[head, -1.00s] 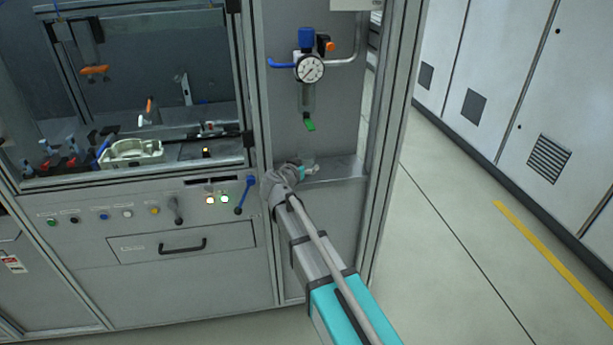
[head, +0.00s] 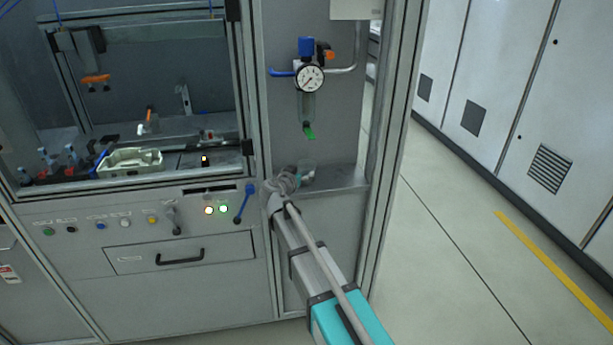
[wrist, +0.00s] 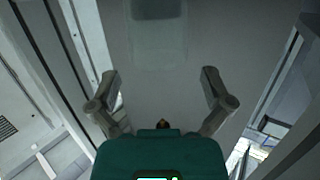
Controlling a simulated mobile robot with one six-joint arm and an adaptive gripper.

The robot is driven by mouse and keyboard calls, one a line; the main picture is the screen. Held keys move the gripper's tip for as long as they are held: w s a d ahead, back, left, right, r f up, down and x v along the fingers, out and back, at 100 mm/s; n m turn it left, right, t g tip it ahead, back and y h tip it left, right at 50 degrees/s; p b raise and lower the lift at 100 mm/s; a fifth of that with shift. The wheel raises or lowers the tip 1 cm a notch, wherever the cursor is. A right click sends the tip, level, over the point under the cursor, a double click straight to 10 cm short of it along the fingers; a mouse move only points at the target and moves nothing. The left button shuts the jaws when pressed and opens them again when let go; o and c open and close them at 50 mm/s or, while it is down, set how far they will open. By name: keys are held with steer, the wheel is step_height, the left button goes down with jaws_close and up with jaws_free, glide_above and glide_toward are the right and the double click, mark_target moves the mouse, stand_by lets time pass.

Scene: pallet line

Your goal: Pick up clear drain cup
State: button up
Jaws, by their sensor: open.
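A small clear cup (head: 307,168) stands on the grey ledge (head: 345,178) below the gauge, faint against the panel and partly hidden by my gripper. My gripper (head: 304,180) is low at the ledge, just in front of the cup. In the wrist view my two fingers (wrist: 161,84) are spread apart with nothing between their tips. A pale see-through shape with a dark band, apparently the cup (wrist: 158,42), shows beyond the fingertips at the top centre. I cannot tell its exact distance from the fingers.
A pressure regulator with a round gauge (head: 310,78), a clear bowl and a green tip (head: 309,131) hangs above the ledge. A metal frame post (head: 394,130) stands to the right.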

mark_target(309, 162)
steer(key=shift+b+x, duration=0.45)
steer(key=shift+x, duration=2.1)
steer(key=shift+d, duration=0.1)
steer(key=c, duration=0.8)
steer(key=shift+r, duration=0.25)
step_height(309, 162, up, 3)
steer(key=p, duration=0.3)
steer(key=s+d+r+p, duration=0.1)
steer(key=s+r+p, duration=0.2)
steer(key=s, duration=0.1)
steer(key=s+d+r+p, duration=0.1)
steer(key=s+r+p, duration=0.2)
steer(key=s, duration=0.2)
steer(key=s+d+r+p, duration=0.1)
steer(key=s+r+p, duration=0.2)
steer(key=s+p, duration=0.1)
steer(key=shift+s+r, duration=0.35)
